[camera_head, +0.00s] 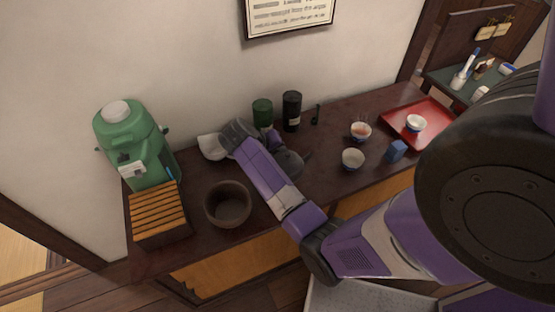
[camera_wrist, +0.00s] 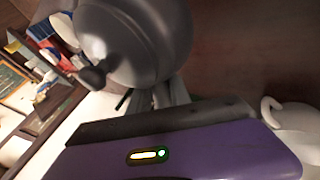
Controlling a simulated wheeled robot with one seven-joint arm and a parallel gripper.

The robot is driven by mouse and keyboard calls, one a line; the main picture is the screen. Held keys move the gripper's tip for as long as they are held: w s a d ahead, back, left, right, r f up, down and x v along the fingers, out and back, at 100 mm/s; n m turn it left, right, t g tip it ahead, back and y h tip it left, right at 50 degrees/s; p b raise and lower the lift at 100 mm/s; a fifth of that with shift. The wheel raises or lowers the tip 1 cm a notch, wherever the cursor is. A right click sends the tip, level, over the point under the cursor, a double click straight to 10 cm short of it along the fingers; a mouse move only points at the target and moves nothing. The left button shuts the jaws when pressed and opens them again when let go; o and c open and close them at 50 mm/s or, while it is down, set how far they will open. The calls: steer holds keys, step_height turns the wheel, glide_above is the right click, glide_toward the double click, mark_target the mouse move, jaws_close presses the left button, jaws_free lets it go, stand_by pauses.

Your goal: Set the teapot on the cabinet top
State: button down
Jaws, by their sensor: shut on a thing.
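The teapot (camera_head: 290,163) is dark grey and rounded, partly hidden behind my arm in the head view. In the wrist view the teapot (camera_wrist: 140,40) fills the upper middle, with a dark knob or spout at its lower left. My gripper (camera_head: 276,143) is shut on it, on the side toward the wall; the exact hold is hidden. In the wrist view my gripper's fingers (camera_wrist: 165,95) meet the teapot's near side. The cabinet top (camera_head: 332,150) is dark wood. I cannot tell whether the teapot touches it or hangs slightly above.
A white vessel (camera_head: 212,147) and a dark bowl (camera_head: 228,205) stand left of my arm. Green (camera_head: 262,113) and black (camera_head: 292,111) canisters stand behind. A green jug (camera_head: 130,140) and slatted box (camera_head: 158,213) stand far left.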

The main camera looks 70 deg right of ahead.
steer(key=shift+f, duration=2.25)
steer(key=c, duration=1.2)
jaws_free()
steer(key=shift+f, duration=0.1)
steer(key=v, duration=1.2)
steer(key=shift+d, duration=0.1)
